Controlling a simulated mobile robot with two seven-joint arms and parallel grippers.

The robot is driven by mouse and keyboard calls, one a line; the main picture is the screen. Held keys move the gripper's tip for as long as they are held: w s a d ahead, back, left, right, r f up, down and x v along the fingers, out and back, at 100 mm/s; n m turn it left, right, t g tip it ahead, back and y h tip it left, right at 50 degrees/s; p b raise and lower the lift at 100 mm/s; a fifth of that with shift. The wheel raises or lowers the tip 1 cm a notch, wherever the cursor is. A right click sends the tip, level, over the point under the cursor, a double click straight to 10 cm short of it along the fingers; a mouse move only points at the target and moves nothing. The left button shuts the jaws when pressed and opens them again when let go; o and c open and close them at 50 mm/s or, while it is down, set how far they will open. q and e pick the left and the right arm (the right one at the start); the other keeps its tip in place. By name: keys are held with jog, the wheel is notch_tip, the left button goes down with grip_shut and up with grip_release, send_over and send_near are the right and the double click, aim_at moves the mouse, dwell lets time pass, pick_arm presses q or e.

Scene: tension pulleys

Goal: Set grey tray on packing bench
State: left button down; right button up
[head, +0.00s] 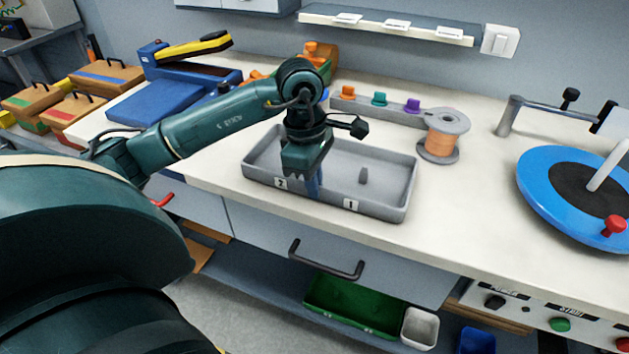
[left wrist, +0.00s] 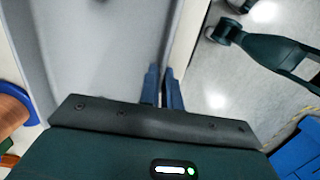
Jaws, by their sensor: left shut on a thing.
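The grey tray (head: 405,190) is a shallow rectangular box with labels "2" and "1" on its front wall. It is over the pale bench top (head: 460,215), close to the front edge; I cannot tell if it rests or is slightly raised. In the left wrist view the fingers (left wrist: 163,85) pinch the tray's wall, with the tray floor (left wrist: 100,45) to the left. My right gripper is not seen.
Behind the tray are orange, teal and purple pieces (head: 380,99) and a spool (head: 441,135). A blue disc (head: 555,190) stands right. A blue device with a yellow handle (head: 195,48) and brown boxes (head: 75,110) are left. Bench top between spool and disc is clear.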

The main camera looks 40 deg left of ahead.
pick_arm(q)
jog(key=shift+f, duration=0.15)
jog(key=c, duration=1.6)
grip_release()
notch_tip(320, 180, up, 12)
jog(key=a, duration=0.1)
jog(key=shift+s+a+r+p, duration=0.2)
jog(key=shift+p, duration=0.1)
